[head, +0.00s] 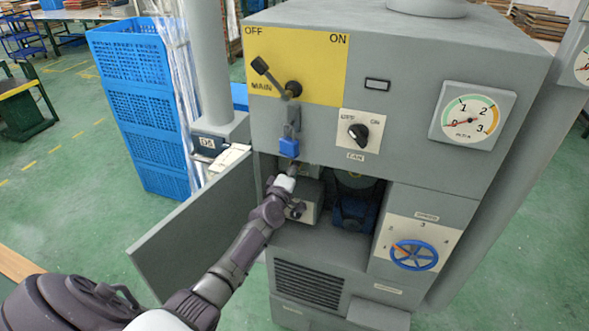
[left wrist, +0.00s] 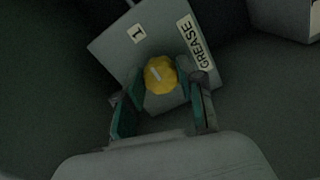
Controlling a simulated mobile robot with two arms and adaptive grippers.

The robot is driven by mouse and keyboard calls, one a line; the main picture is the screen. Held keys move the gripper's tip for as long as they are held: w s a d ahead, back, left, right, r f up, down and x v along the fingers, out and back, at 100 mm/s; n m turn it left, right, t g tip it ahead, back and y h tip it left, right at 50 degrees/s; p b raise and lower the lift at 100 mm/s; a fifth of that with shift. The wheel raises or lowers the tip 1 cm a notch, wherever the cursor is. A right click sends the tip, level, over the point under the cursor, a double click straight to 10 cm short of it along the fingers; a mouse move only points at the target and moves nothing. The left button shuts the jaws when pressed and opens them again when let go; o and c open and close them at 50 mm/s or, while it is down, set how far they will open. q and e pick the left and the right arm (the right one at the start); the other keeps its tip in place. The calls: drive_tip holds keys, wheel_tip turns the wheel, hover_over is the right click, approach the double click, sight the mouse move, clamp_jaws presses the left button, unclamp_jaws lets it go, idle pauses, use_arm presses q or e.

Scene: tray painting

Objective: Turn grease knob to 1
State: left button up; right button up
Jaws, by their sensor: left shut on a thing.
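In the left wrist view the yellow grease knob (left wrist: 161,76) sits on a grey box (left wrist: 108,47) bearing a GREASE label and a "1" label. A pale pointer mark shows on the knob, tilted toward the upper left, roughly toward the "1". My left gripper (left wrist: 162,72) has its green-padded fingers on both sides of the knob and is shut on it. In the head view my left gripper (head: 291,172) reaches into the open compartment of the grey machine; the knob is hidden there. My right gripper is not in view.
The compartment door (head: 190,240) hangs open to the left of my arm. A blue padlock (head: 289,148) hangs just above the opening. A blue motor (head: 353,208) stands inside at the right.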

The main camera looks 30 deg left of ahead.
use_arm(q)
drive_tip(key=shift+f, duration=0.1)
drive_tip(key=o, duration=1.1)
drive_tip(key=shift+o, duration=0.2)
drive_tip(key=v, duration=1.2)
